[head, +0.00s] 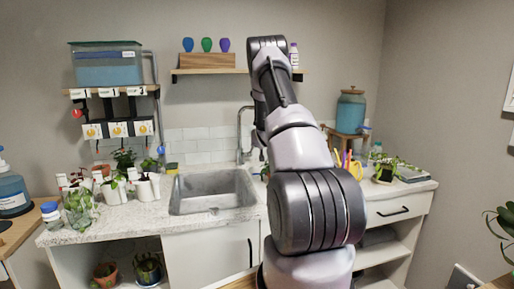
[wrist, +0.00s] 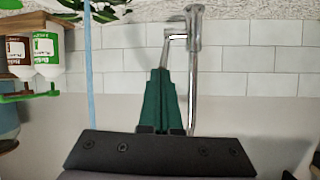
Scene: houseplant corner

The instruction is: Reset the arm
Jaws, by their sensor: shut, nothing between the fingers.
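My arm (head: 300,150) rises in the middle of the head view, bent at its top in front of the wall shelf. My gripper is not clearly visible there and seems hidden behind the arm. In the wrist view my gripper (wrist: 160,72) shows as two dark green fingers close together above a black mount. The fingers are shut with nothing between them. The metal faucet (wrist: 193,60) shows beside and beyond the fingers, against white tiles; I cannot tell the gap to it.
The sink (head: 213,192) is left of my arm, with the faucet (head: 240,130) behind it. Potted plants (head: 115,190) crowd the counter's left part. A blue jar (head: 350,112) stands at right. A wall shelf (head: 205,71) is behind the arm's top.

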